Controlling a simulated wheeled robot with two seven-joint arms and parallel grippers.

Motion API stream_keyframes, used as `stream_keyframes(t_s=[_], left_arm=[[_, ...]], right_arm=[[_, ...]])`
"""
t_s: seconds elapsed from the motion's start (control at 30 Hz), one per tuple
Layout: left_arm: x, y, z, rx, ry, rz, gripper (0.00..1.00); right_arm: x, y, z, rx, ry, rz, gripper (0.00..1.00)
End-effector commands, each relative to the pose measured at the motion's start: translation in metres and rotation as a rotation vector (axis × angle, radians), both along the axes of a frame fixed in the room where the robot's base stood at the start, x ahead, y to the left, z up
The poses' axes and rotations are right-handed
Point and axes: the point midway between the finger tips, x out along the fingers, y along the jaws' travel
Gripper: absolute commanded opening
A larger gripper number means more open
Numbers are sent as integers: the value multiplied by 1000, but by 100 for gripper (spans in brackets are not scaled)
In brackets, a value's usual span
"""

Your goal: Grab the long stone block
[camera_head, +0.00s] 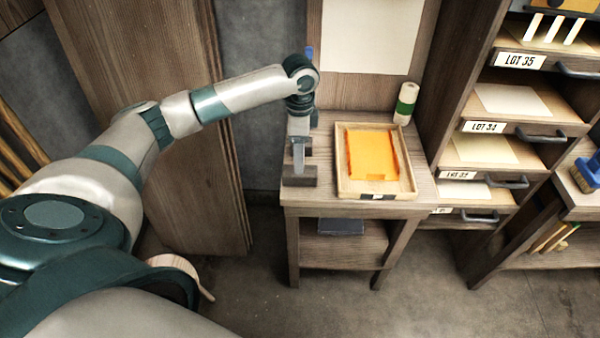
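A narrow grey upright piece (298,156), which may be the long stone block, stands at the left side of the small wooden table, by a dark brown slotted holder (300,180). My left gripper (298,138) points down directly above this piece, at its top end. The fingers are small and overlap the piece in the head view, so I cannot tell whether they are closed on it or where the gripper ends and the piece begins. My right gripper is not in view.
The wooden table (425,190) also bears a wooden tray (347,187) with an orange sheet and a green-and-white cylinder (405,103). A dark flat slab (340,226) lies on its lower shelf. Labelled drawers (520,130) stand close on the right. Floor is clear in front.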

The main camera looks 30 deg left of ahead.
Motion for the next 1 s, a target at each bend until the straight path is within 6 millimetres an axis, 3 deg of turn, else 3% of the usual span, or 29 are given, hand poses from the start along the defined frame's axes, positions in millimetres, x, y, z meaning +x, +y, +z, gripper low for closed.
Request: stream_keyframes(t_s=[0.2, 0.67, 1.0], left_arm=[[0, 0, -20, -1, 1, -1, 61], [-1, -1, -25, -1, 1, -1, 61], [-6, -5, -62, -1, 3, 1, 61]], right_arm=[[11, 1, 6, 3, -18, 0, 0], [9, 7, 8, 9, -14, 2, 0], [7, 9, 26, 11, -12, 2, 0]])
